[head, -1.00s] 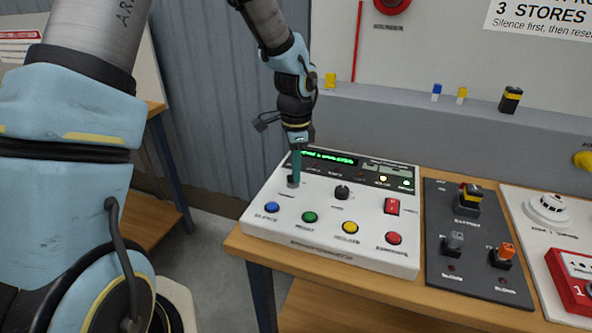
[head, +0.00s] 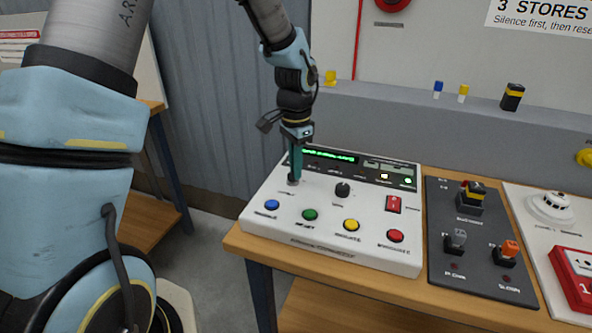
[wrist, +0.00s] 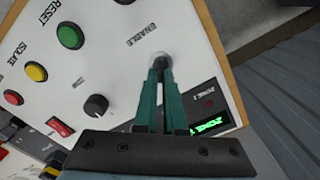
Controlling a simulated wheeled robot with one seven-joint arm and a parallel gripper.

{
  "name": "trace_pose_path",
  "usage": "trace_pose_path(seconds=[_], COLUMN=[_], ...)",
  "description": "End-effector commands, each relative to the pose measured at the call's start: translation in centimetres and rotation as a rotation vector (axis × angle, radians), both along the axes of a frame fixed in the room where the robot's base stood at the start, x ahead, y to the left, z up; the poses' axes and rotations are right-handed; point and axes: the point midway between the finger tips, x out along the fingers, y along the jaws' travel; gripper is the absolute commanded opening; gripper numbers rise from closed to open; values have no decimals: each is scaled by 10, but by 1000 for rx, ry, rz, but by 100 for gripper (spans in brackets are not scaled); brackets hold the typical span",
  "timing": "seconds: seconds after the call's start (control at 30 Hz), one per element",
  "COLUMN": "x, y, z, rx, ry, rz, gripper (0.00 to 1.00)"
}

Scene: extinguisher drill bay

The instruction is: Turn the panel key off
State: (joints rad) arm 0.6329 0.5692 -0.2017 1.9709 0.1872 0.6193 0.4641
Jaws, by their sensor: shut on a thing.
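The white control panel (head: 275,210) lies on the wooden bench. Its key switch, labelled ENABLE (wrist: 160,60), is at the panel's upper left, and its round metal collar shows at my fingertips. My gripper (head: 294,180) points down onto it from above. In the wrist view the two teal fingers (wrist: 160,72) come together at the key and are shut on it. The key itself is mostly hidden between the fingertips, so its angle cannot be read.
A black knob (head: 342,190) sits just right of my gripper, with a red rocker switch (head: 393,204) beyond. Blue (head: 272,205), green (head: 310,215), yellow (head: 351,225) and red (head: 396,236) buttons line the front. A dark switch plate (head: 470,268) stands to the right.

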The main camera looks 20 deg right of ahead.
Motion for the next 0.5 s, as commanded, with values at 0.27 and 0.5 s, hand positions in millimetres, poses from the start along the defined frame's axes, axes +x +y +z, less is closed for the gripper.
trace_pose_path(seconds=[0.27,0.5], x=[2,3], y=[0,1], z=[-1,-1], rx=[0,0], ry=[0,0], rz=[263,461], gripper=[0,0])
